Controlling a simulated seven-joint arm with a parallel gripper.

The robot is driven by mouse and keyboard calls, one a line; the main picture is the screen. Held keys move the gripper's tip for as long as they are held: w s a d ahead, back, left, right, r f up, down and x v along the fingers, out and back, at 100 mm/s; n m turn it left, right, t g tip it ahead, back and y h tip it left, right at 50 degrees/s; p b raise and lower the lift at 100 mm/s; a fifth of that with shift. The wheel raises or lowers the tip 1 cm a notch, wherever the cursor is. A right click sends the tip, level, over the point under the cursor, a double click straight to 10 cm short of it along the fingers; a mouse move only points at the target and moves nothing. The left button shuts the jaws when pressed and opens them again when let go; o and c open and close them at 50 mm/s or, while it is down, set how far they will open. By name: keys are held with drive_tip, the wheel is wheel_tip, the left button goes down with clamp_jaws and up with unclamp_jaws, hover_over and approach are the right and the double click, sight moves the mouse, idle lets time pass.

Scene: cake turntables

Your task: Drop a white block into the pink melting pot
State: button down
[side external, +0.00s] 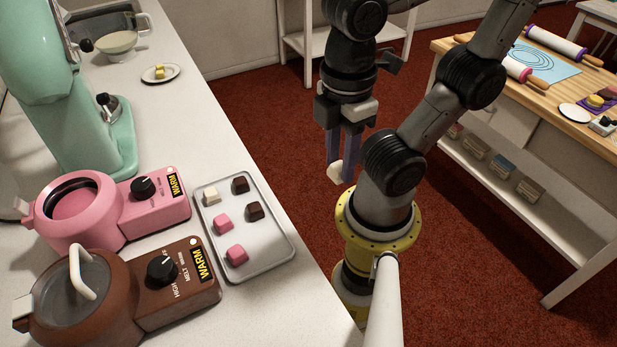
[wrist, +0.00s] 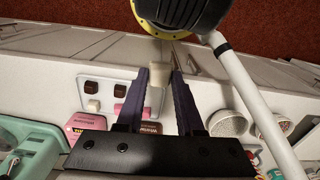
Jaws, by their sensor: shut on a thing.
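My gripper (side external: 344,155) points down and is shut on a white block (side external: 337,173), which sits between the fingertips. It hangs over the red floor, right of the counter and beside my arm's base. The wrist view also shows the gripper (wrist: 161,76) with the pale block (wrist: 157,73) between its purple fingers. The pink melting pot (side external: 115,228) stands on the counter at left, open at the top with pink inside. A second white block (side external: 211,196) lies on the metal tray (side external: 268,252).
Two pink blocks (side external: 237,255) and two dark brown blocks (side external: 255,211) lie on the tray. A brown pot (side external: 130,310) with a white-handled lid stands in front of the pink pot. A mint mixer (side external: 45,105) stands behind. A wooden table (side external: 455,50) is at right.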

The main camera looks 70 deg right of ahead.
drive_tip(key=shift+s+d+r, duration=0.45)
drive_tip(key=shift+s+d, duration=0.15)
drive_tip(key=shift+s, duration=0.1)
drive_tip(key=w+a+r+n, duration=0.1)
drive_tip(key=w+a+r, duration=0.6)
drive_tip(key=w, duration=0.4)
drive_tip(key=w+a+r, duration=0.6)
drive_tip(key=w+r, duration=0.4)
drive_tip(key=w, duration=0.1)
drive_tip(key=w+a+f, duration=0.2)
drive_tip(key=w+f, duration=0.2)
drive_tip(key=w, duration=0.6)
drive_tip(key=w+a+f, duration=0.1)
drive_tip(key=w+f, duration=0.3)
drive_tip(key=w, duration=0.5)
wheel_tip(320, 180, down, 11)
drive_tip(key=w+m, duration=0.1)
drive_tip(key=w, duration=0.1)
drive_tip(key=shift+w+d+f, duration=0.2)
drive_tip(key=shift+w+d, duration=0.15)
drive_tip(key=shift+d, duration=0.1)
